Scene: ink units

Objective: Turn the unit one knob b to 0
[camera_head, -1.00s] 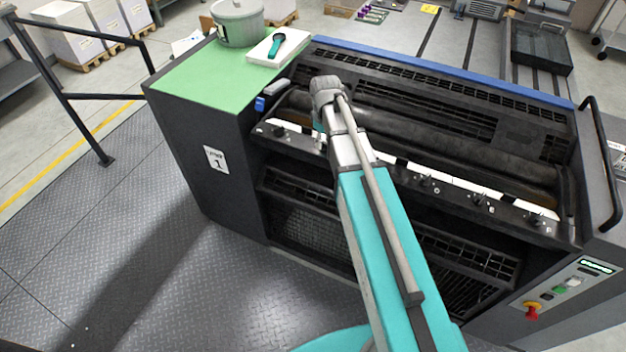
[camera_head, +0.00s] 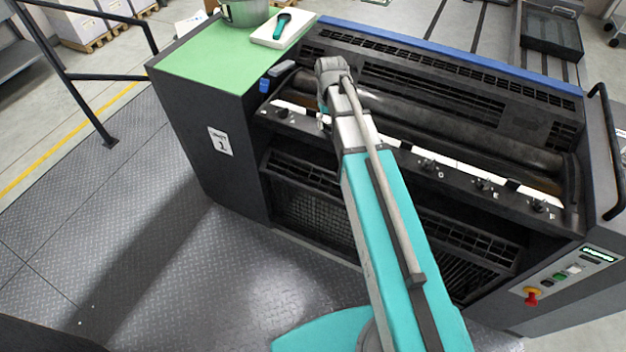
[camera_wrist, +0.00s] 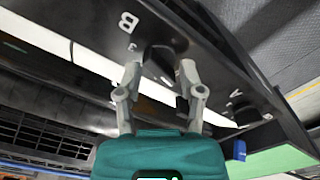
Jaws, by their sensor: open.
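Unit one is the dark press with a sloped strip of black knobs (camera_head: 428,165) along its front. My gripper (camera_wrist: 160,71) is open, with one finger on each side of that knob. I cannot tell whether either finger touches it. The knob's pointer and setting are not readable. Knob A (camera_wrist: 246,113) is to the right. In the head view my wrist hides the gripper and knob b.
A green top (camera_head: 205,60) carries a pot (camera_head: 245,12) and a white pad with a teal-handled tool (camera_head: 284,24). A black rail (camera_head: 606,150) is at the right. A red and yellow switch (camera_head: 532,295) is on the lower right panel. Open plate floor lies left.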

